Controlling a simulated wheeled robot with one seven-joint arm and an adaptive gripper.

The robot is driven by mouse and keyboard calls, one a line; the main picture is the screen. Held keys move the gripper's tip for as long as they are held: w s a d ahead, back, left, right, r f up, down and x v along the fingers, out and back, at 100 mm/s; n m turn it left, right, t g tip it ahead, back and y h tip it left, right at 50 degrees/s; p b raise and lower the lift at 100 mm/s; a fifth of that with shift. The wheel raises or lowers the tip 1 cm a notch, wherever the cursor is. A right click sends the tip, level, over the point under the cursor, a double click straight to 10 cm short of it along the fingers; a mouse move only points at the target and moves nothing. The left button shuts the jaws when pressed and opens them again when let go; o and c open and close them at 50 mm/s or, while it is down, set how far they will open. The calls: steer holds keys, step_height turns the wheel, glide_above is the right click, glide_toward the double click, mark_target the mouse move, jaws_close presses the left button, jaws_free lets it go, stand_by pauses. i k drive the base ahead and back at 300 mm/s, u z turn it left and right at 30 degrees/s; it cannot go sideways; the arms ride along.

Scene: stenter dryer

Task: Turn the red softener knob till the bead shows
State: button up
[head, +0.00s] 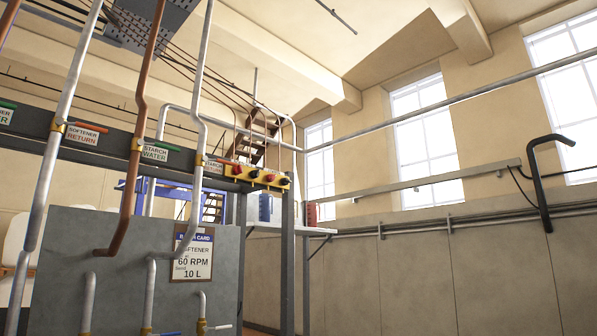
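A yellow panel (262,183) with a row of small red and dark knobs is fixed near the end of the dark beam, at the picture's middle left. One red knob (237,169) is at its left end and another red knob (270,178) is further right. Any lettering by the knobs is too small to read, so I cannot tell which is the softener knob. No bead can be made out. My gripper is not in view.
A batch card (193,257) reading softener, 60 RPM, 10 L is on a grey panel (75,240). Pipes (137,130) with softener and starch labels cross in front. A shelf (310,230) holds a blue and a red item. A black bent tube (541,185) stands at right.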

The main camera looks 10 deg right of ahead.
mark_target(238, 170)
steer(key=z, duration=1.05)
steer(key=i, duration=1.35)
steer(key=u, duration=2.2)
